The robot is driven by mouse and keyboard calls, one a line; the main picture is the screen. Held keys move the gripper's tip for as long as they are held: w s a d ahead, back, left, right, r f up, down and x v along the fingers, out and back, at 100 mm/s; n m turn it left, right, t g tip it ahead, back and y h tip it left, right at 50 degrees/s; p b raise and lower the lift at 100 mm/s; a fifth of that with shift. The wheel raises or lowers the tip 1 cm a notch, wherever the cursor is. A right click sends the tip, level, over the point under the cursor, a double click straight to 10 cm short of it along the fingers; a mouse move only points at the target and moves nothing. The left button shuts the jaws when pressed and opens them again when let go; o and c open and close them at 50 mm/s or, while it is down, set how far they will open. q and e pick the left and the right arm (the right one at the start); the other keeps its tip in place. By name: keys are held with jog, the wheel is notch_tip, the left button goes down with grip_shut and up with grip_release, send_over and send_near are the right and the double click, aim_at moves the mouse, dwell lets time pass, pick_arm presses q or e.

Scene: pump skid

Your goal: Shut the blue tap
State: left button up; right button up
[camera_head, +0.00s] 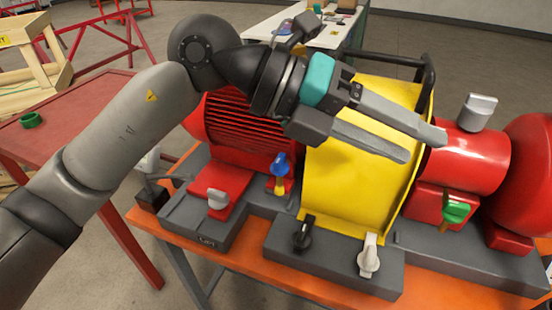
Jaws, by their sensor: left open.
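The blue tap (281,164) stands on the skid between the red finned motor and the yellow guard, with a yellow part below its handle. My left gripper (426,146) is above and to the right of it, in front of the yellow guard. Its two grey fingers are apart, pointing right, with nothing between them. The gripper is clear of the blue tap. My right gripper is not in view.
The yellow guard (335,195) rises right of the tap. Other handles are a green one (456,212), a black one (303,233), a white one (369,256) and grey ones (218,199). A red table (70,125) is at left.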

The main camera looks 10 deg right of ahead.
pick_arm(q)
jog(key=w+a+f+t+y, duration=0.3)
jog(key=w+a+f+y, duration=0.1)
jog(key=w+y, duration=0.1)
jog(key=n+t+y, duration=0.3)
jog(key=t+y, duration=0.2)
jog(key=y, duration=0.1)
send_near(277, 163)
jog(key=shift+g, duration=0.3)
jog(key=x, duration=0.4)
jog(key=b+x, duration=0.1)
jog(key=x, duration=0.4)
jog(key=shift+w+r, duration=0.15)
jog(key=shift+w, duration=0.05)
grip_shut()
